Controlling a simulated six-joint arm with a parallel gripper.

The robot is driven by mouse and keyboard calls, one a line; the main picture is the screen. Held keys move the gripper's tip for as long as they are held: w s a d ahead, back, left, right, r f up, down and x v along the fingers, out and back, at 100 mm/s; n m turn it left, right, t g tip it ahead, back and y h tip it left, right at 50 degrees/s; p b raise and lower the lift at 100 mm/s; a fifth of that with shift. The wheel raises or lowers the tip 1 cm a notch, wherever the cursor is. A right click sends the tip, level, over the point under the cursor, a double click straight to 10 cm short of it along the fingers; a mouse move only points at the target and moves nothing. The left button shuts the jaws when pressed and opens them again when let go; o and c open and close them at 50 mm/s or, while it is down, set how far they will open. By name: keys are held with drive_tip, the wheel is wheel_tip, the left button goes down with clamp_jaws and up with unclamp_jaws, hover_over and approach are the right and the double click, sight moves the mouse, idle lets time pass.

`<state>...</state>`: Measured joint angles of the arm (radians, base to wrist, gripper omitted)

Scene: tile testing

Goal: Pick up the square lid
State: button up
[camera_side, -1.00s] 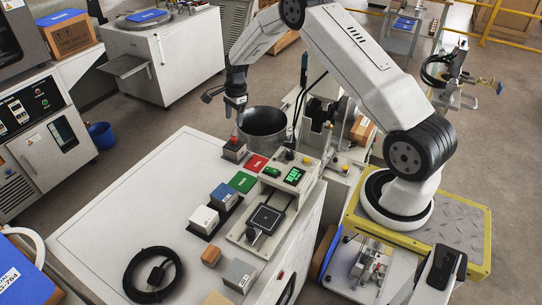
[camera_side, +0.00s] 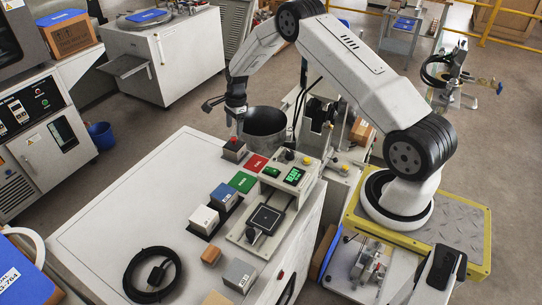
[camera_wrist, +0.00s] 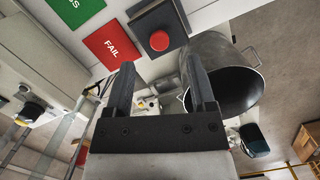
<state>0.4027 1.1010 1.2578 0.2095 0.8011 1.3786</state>
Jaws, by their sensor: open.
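No thing is plainly marked as the square lid. A small grey box with a square dark top and a round red knob (camera_side: 234,150) stands at the table's far corner; it also shows in the wrist view (camera_wrist: 159,40). Another square thing is the dark plate (camera_side: 267,218) on the instrument with a green display. My gripper (camera_side: 235,126) is open and empty, pointing down close to the red-knobbed box. In the wrist view, my gripper (camera_wrist: 161,66) has its two fingers apart, and the red knob shows just beyond the gap between their tips.
A metal pot (camera_side: 263,128) stands right beside my gripper, beyond the table edge. Red (camera_side: 256,163) and green (camera_side: 242,182) pads lie near the box. Blue-topped (camera_side: 223,196) and white (camera_side: 205,219) blocks stand nearer the front. The table's left part (camera_side: 130,205) is clear.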

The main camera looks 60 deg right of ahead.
sight(233, 138)
drive_tip(key=shift+w+a+f, duration=0.1)
drive_tip(key=shift+a+f, duration=0.1)
drive_tip(key=shift+f, duration=0.9)
drive_tip(key=shift+w+a+f, duration=0.1)
drive_tip(key=shift+a+f, duration=0.1)
drive_tip(key=shift+f, duration=0.9)
clamp_jaws()
